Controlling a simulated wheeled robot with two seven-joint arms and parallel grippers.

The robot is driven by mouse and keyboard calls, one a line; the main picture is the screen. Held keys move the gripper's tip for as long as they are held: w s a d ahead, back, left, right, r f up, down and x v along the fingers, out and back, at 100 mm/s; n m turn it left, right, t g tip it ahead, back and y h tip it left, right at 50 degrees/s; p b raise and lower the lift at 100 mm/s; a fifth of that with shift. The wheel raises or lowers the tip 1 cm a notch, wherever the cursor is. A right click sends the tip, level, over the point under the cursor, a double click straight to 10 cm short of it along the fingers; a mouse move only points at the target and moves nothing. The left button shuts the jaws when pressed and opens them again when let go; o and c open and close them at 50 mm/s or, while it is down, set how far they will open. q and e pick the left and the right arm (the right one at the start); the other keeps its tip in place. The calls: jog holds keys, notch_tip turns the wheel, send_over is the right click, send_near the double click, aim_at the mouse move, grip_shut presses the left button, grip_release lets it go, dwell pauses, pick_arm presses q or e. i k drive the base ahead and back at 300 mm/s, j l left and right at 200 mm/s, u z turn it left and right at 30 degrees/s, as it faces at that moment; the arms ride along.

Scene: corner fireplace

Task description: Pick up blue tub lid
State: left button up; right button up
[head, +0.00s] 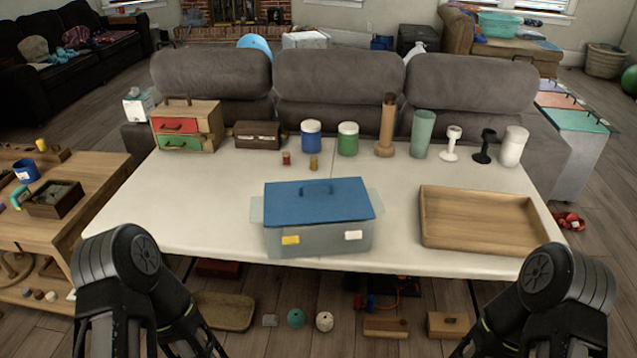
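A clear grey tub (318,240) stands on the white table near its front edge, in the middle of the head view. Its blue lid (335,206) lies on top and has a raised blue handle in the middle. A yellow label and a white label show on the tub's front. My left arm stands at the lower left and my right arm at the lower right, both short of the table's front edge. Neither gripper's fingers show in this view, and nothing of mine touches the lid.
A wooden tray (478,245) lies right of the tub. Along the back of the white table (190,222) stand a small drawer chest (188,126), a brown box (257,135), blue and green jars, a wooden cylinder, a green cup (422,134) and several smaller items. The table left of the tub is clear.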

aim_at(317, 194)
jog(key=i+j, duration=0.15)
jog(key=j, duration=0.25)
jog(key=i+j, duration=0.1)
jog(key=j, duration=0.25)
jog(key=i+j, duration=0.15)
jog(key=j, duration=0.25)
jog(key=i+j, duration=0.15)
jog(key=j, duration=0.2)
jog(key=z, duration=1.5)
